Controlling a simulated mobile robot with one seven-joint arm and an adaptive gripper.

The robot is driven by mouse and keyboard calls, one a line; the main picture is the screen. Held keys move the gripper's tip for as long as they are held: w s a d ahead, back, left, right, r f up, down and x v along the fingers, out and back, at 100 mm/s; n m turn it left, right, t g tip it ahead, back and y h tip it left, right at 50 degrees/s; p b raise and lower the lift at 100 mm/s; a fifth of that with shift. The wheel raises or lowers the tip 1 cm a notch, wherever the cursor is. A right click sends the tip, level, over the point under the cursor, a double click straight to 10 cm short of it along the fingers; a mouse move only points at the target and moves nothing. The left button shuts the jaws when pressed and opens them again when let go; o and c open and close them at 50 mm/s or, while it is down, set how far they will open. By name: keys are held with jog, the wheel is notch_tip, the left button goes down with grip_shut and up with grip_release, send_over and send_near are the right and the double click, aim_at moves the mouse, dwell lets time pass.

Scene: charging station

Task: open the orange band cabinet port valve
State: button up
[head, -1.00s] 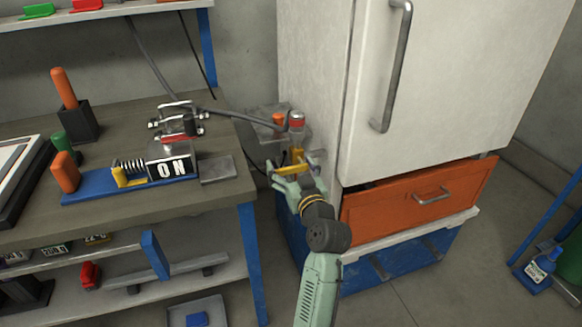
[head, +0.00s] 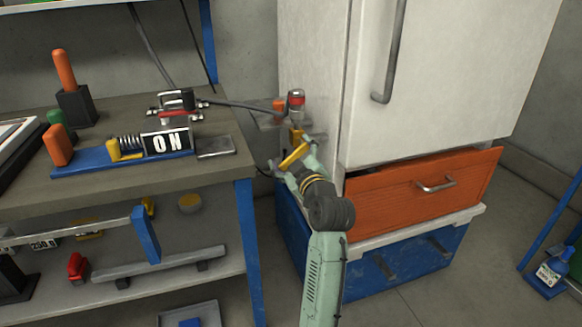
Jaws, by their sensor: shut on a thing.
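The cabinet port valve is on the left side of the white cabinet (head: 420,60). It shows a grey cylinder with a red-orange band (head: 296,101), an orange piece (head: 279,104) beside it, and a yellow handle (head: 294,156) below. My gripper (head: 297,163) is shut on the yellow handle. The handle slants, with its right end higher. My fingers partly hide the handle and the lower valve body.
An orange drawer (head: 420,195) sits slightly open in the cabinet, above a blue base (head: 400,262). Floor is clear in front.

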jog(key=f+n+b, duration=0.1)
jog(key=n+b, duration=0.2)
jog(key=b, duration=0.1)
jog(key=shift+w+d+f+n, duration=0.1)
jog(key=shift+d+f+n, duration=0.25)
jog(key=shift+n, duration=0.05)
jog(key=n+b, duration=0.2)
jog(key=b, duration=0.1)
jog(key=shift+w+d+f+n, duration=0.1)
jog(key=shift+d+f+n, duration=0.1)
jog(key=shift+d+n, duration=0.15)
jog(key=shift+w+d+f+n+b, duration=0.1)
jog(key=shift+d+n+b, duration=0.15)
jog(key=shift+n+b, duration=0.7)
jog(key=shift+w+d+n+b, duration=0.1)
jog(key=shift+d+n+b, duration=0.1)
jog(key=shift+n+b, duration=0.7)
jog(key=o, duration=1.7)
